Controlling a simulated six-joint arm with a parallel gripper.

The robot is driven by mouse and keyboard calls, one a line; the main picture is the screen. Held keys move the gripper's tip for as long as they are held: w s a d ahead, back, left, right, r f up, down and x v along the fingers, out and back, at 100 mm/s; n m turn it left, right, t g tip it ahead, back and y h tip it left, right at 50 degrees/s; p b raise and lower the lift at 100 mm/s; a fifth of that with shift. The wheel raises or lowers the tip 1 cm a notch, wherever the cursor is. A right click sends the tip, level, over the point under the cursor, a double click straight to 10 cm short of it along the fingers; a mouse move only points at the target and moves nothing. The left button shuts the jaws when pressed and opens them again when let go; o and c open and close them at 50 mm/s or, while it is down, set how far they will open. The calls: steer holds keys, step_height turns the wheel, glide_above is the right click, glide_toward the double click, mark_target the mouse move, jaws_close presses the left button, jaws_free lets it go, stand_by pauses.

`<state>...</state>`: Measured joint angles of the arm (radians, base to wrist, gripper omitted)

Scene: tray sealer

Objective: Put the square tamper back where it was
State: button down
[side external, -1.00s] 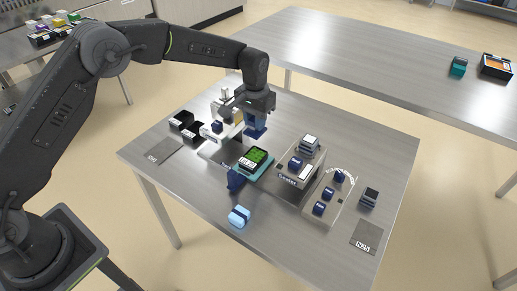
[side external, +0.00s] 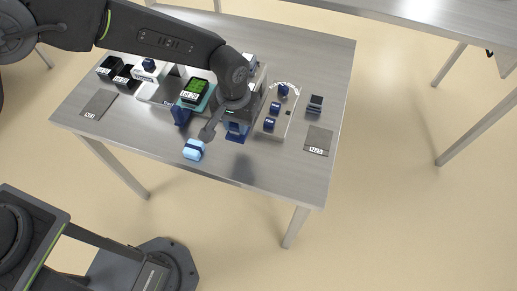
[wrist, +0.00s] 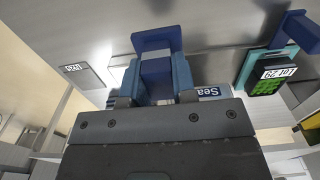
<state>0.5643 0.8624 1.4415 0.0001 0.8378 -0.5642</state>
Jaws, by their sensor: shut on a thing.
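My gripper (side external: 236,122) is shut on the blue square tamper (side external: 236,135). It holds the tamper over the front part of the table, to the right of the light blue block. In the wrist view the tamper's flat square plate (wrist: 157,40) projects beyond the fingers (wrist: 155,80), which grip its narrower body. I cannot tell how high the plate is above the table. The tray with green contents and a lot label (side external: 196,88) sits on the sealer, left of my gripper. My arm hides part of the sealer.
A light blue block with a dark band (side external: 194,149) lies near the front edge. A board with blue pieces (side external: 287,121) stands to the right. Beyond it are a small dark stack (side external: 315,103) and a labelled grey mat (side external: 318,140). Black bins (side external: 110,68) stand at the left.

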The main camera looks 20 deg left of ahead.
steer(key=d+f, duration=0.1)
steer(key=d, duration=0.1)
steer(key=s+d+f, duration=0.1)
steer(key=d+f, duration=0.1)
steer(key=d, duration=0.1)
steer(key=shift+s+d+f, duration=0.15)
steer(key=shift+d+f, duration=0.15)
steer(key=shift+d, duration=0.05)
steer(key=shift+f, duration=1.95)
steer(key=shift+f, duration=0.1)
steer(key=c, duration=0.9)
jaws_free()
step_height(320, 180, up, 12)
steer(key=shift+r, duration=0.1)
